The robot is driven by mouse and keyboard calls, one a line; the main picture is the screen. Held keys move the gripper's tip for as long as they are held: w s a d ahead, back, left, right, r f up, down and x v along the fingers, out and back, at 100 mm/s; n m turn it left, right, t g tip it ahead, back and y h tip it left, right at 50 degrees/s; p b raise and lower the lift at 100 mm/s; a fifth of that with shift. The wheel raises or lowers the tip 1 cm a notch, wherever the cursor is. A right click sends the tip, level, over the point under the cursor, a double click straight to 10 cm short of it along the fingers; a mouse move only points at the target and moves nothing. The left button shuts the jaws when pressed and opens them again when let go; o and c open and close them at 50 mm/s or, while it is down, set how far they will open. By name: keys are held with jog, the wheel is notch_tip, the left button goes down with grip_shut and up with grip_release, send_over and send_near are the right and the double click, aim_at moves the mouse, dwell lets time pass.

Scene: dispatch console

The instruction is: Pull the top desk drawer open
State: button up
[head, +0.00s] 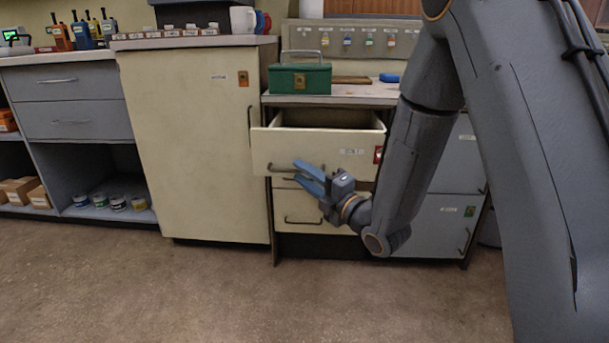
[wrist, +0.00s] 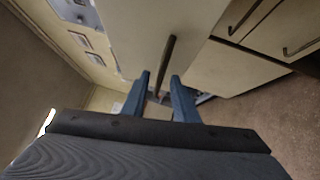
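The top desk drawer (head: 310,150) has a cream front and stands pulled out from the desk, its dark inside showing from above in the head view. Its dark bar handle (head: 281,170) is partly hidden by my gripper. My gripper (head: 296,171) is in front of the drawer front, its two blue fingers spread apart. In the wrist view the handle (wrist: 168,60) runs lengthwise into the gap between the open fingers (wrist: 161,80); neither finger is clearly pressed on it. Whether the fingers touch the handle cannot be told.
Lower cream drawers (head: 300,218) are shut beneath. A green box (head: 300,79) and a blue item (head: 389,78) rest on the desktop (head: 350,95). A tall cream cabinet (head: 190,150) stands left, a grey cabinet (head: 445,215) right. The floor (head: 250,300) in front is clear.

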jog(key=shift+s+a, duration=0.15)
jog(key=shift+a, duration=0.05)
jog(key=p+v, duration=0.2)
jog(key=v, duration=0.5)
jog(key=shift+s+d, duration=0.15)
jog(key=shift+d, duration=0.15)
